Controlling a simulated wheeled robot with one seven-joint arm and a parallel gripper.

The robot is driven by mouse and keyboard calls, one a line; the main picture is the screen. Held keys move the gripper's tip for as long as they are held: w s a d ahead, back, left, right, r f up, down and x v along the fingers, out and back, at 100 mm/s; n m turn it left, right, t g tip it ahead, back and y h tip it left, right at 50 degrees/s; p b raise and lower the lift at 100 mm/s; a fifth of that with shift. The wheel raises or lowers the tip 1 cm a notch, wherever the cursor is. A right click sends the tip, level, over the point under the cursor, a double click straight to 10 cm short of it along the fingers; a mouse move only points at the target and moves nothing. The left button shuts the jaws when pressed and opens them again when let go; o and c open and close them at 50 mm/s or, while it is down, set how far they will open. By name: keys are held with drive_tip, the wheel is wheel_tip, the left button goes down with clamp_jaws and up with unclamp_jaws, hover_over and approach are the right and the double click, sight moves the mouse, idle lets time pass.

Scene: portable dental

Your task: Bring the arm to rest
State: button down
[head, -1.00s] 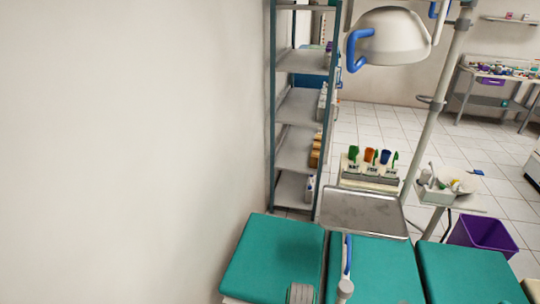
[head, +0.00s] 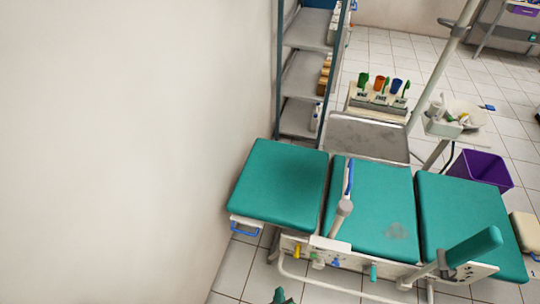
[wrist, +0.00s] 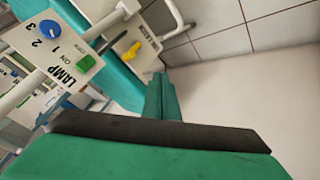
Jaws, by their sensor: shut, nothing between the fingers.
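My gripper (wrist: 165,122) is shut and empty in the wrist view, its green fingers and dark pad filling the lower part. In the head view a small dark green piece at the bottom edge appears to be my gripper (head: 280,297), low in front of the teal dental chair (head: 375,210). The rest of my arm is out of view there. In the wrist view a white lamp panel (wrist: 62,66) with a blue knob and a green button is close by at the upper left.
A plain wall (head: 120,150) takes up the left. A shelf rack (head: 300,75) stands behind the chair. A metal tray (head: 365,136), a cup holder (head: 377,102) and a purple bin (head: 481,171) are beyond it. Chair-side levers and a white rail (head: 330,285) face me.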

drive_tip(key=s+a+r+m+t, duration=0.1)
drive_tip(key=s+r, duration=0.3)
drive_tip(key=r, duration=0.4)
drive_tip(key=s+a+r+m+t, duration=0.1)
drive_tip(key=s+r+m+t, duration=0.2)
drive_tip(key=r, duration=0.5)
drive_tip(key=s+a+r+m+t, duration=0.1)
drive_tip(key=s+r+m+t, duration=0.1)
drive_tip(key=s+r, duration=0.4)
drive_tip(key=shift+r+m+t+y, duration=0.3)
drive_tip(key=shift+r+t+y, duration=0.1)
drive_tip(key=shift+r, duration=0.55)
